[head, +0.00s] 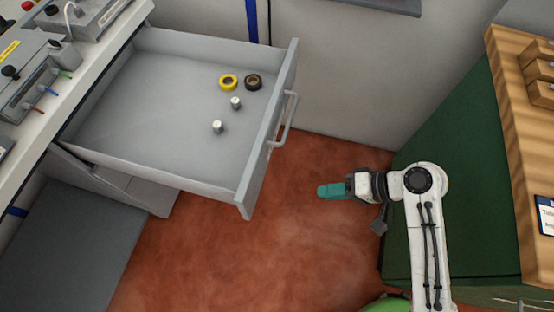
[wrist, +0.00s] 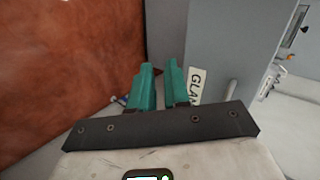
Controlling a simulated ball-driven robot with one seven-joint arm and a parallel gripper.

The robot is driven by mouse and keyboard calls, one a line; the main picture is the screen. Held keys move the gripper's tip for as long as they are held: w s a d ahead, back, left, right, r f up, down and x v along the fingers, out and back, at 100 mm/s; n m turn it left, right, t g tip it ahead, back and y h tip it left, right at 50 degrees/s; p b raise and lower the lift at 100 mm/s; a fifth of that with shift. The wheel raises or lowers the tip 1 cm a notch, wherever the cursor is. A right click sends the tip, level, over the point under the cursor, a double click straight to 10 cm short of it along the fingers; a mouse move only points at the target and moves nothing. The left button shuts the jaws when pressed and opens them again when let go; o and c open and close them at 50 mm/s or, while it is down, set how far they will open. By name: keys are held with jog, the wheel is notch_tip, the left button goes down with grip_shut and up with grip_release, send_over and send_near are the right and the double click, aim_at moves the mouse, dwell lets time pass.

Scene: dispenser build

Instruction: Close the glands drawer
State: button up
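The glands drawer (head: 150,95) is pulled well out from under the bench in the head view. Its grey front panel (head: 268,130) faces right and carries a pale bar handle (head: 285,120). In the wrist view the front panel (wrist: 222,50) stands at the right, with a white label (wrist: 196,85) reading "GLA…", partly hidden by a finger. The handle (wrist: 231,88) shows beside the label. My gripper (head: 328,191) has teal fingers and is apart from the handle, to its lower right in the head view. The fingers (wrist: 160,88) show a narrow gap with nothing between them.
The drawer holds yellow tape (head: 228,82), dark tape (head: 253,82) and two small metal fittings (head: 218,127). Equipment (head: 35,75) stands on the bench at left. A green cabinet with a wooden top (head: 515,150) is at right. Red floor (head: 230,240) is clear between.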

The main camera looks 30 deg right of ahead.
jog(key=r+m+t, duration=0.1)
jog(key=w+d+r+t+y, duration=0.1)
jog(key=r, duration=0.1)
jog(key=w+r+m+t+y, duration=0.1)
jog(key=r, duration=0.1)
jog(key=shift+w+d+m+t, duration=0.2)
jog(key=shift+d+m+t, duration=0.1)
jog(key=shift+t, duration=0.1)
grip_shut()
send_near(264, 162)
jog(key=x, duration=0.5)
jog(key=shift+f, duration=0.1)
jog(key=shift+w+a, duration=0.45)
jog(key=shift+a, duration=0.1)
jog(key=shift+w+a, duration=0.1)
